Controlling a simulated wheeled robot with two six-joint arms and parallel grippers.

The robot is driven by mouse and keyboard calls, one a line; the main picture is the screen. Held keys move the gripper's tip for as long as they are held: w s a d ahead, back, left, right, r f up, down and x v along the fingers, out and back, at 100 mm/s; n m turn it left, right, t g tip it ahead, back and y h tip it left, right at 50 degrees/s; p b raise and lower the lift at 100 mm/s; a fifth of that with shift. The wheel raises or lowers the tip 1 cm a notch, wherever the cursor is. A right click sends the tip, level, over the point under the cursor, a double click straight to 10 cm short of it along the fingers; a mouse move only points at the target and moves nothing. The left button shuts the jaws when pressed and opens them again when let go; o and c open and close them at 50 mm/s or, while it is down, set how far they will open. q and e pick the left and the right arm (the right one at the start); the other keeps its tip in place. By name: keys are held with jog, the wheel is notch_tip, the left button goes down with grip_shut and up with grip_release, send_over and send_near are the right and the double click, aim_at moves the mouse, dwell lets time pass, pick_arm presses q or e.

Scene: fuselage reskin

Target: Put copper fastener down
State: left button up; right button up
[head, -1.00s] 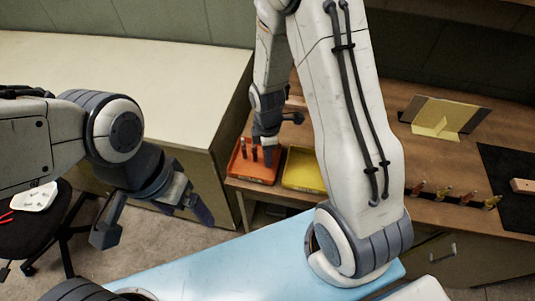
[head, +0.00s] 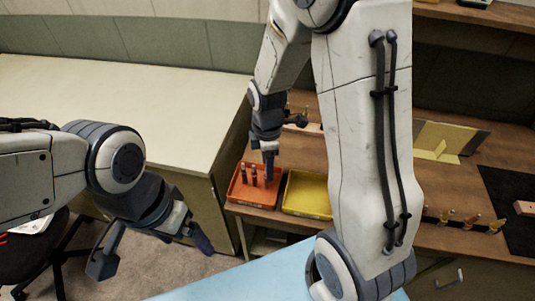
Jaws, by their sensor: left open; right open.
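An orange-red tray (head: 249,198) stands on the brown workbench in the head view. Several thin copper-coloured fasteners (head: 254,178) stand upright in it, towards its left and middle. My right gripper (head: 269,173) is open and points down over the right part of this tray, beside the fasteners. Its fingers are small and seen nearly edge-on, so I cannot tell whether a fastener stands between them. My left gripper (head: 153,252) is open and empty, its fingers wide apart over the floor, away from the bench.
A yellow tray (head: 308,194) sits right of the orange-red one, partly behind my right arm. A row of fasteners (head: 470,221) and a black mat (head: 513,200) lie further right. A yellow bracket (head: 437,142) stands behind. A pale cabinet (head: 110,100) is at left.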

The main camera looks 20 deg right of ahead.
notch_tip(320, 180, up, 4)
jog(key=shift+r, duration=0.1)
jog(key=shift+a+r, duration=0.1)
jog(key=shift+r, duration=0.15)
jog(key=s+a+r+m, duration=0.3)
jog(key=s+a, duration=0.3)
jog(key=s, duration=0.3)
jog(key=s+a+r+m+y, duration=0.1)
jog(key=s+a+r+m, duration=0.2)
jog(key=s, duration=0.6)
jog(key=a+m, duration=0.2)
jog(key=a, duration=0.1)
jog(key=shift+r, duration=0.3)
jog(key=shift+a, duration=0.1)
